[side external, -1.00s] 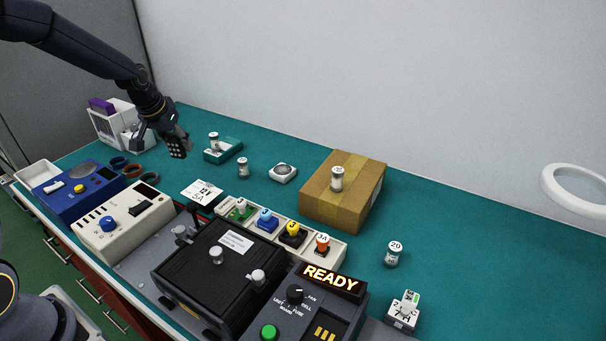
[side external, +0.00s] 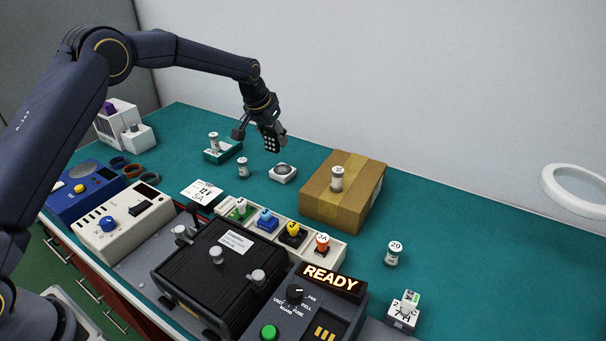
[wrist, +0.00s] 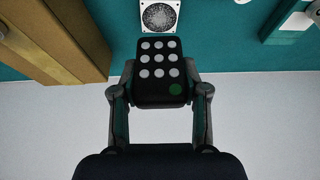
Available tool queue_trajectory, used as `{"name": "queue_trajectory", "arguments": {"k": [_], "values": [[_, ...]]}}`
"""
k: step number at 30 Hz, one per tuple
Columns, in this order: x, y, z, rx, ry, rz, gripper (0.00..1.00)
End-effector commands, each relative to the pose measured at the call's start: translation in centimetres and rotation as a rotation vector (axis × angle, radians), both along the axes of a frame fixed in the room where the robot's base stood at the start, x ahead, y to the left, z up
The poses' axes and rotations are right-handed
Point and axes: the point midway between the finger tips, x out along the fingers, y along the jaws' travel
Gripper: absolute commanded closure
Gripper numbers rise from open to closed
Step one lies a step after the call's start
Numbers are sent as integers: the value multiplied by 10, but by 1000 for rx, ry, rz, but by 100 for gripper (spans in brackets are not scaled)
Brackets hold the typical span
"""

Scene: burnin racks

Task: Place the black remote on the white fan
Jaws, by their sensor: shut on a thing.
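The black remote (wrist: 158,75), with several pale buttons and one green button, is clamped between the fingers of my gripper (wrist: 160,92) in the wrist view. In the side view my gripper (side external: 258,134) holds the remote (side external: 270,140) tilted in the air, above and a little left of the white fan. The white fan (side external: 283,173) is a small square unit with a round grille, lying on the teal mat. It also shows in the wrist view (wrist: 160,15) at the top edge, just beyond the remote. The remote is apart from the fan.
A cardboard box (side external: 355,211) with a small cylinder (side external: 337,178) on top stands right of the fan. Another cylinder (side external: 243,167) stands just left of it. A teal holder (side external: 222,153) is farther left. A tray of coloured parts (side external: 325,254) lies in front.

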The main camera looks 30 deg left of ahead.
Motion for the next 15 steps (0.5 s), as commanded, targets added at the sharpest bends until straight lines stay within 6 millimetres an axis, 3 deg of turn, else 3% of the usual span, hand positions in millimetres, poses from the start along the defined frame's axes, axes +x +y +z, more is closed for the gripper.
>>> {"name": "queue_trajectory", "arguments": {"k": [1, 5, 15], "values": [[8, 0, -16, 0, 7, 0, 87], [27, 0, -38, 0, 6, 0, 87], [43, 1, -64, 0, 6, 1, 87]]}}
